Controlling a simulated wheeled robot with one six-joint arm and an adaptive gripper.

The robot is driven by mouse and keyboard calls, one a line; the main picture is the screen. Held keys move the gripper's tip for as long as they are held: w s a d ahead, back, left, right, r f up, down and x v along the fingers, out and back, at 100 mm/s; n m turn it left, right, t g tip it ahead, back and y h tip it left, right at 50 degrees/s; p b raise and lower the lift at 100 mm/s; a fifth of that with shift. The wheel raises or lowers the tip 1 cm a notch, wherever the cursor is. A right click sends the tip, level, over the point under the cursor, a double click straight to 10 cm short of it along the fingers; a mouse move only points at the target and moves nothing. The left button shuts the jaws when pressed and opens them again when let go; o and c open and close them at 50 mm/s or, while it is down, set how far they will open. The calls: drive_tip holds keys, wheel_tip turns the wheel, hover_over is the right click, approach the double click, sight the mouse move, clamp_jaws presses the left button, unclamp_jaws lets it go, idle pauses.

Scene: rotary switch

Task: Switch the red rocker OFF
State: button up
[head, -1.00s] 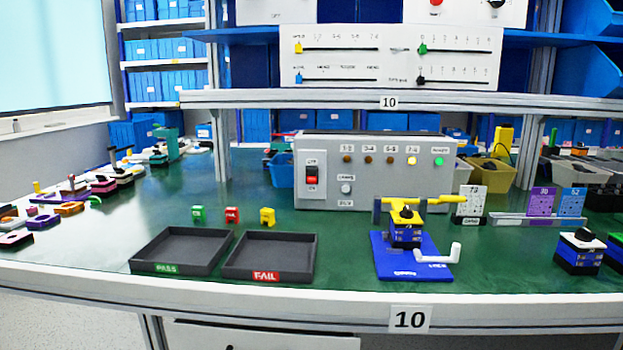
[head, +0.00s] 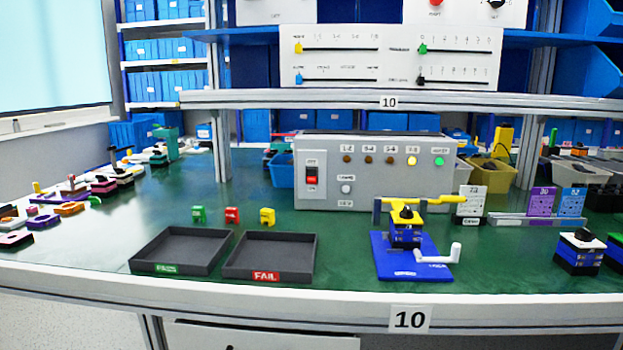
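On the same box, the right-hand green lamp (head: 439,161) and a yellow lamp (head: 413,161) look lit, and several other lamps are dark brown. A round white button (head: 346,188) is right of the rocker. My gripper is not in view.
Two black trays, marked PASS (head: 150,252) and FAIL (head: 242,260), lie in front of the box. A blue fixture (head: 390,266) with a yellow clamp and white crank stands front right. Small green, red and yellow pieces stand behind the trays. A shelf (head: 300,98) crosses above.

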clamp_jaws()
idle(1.2)
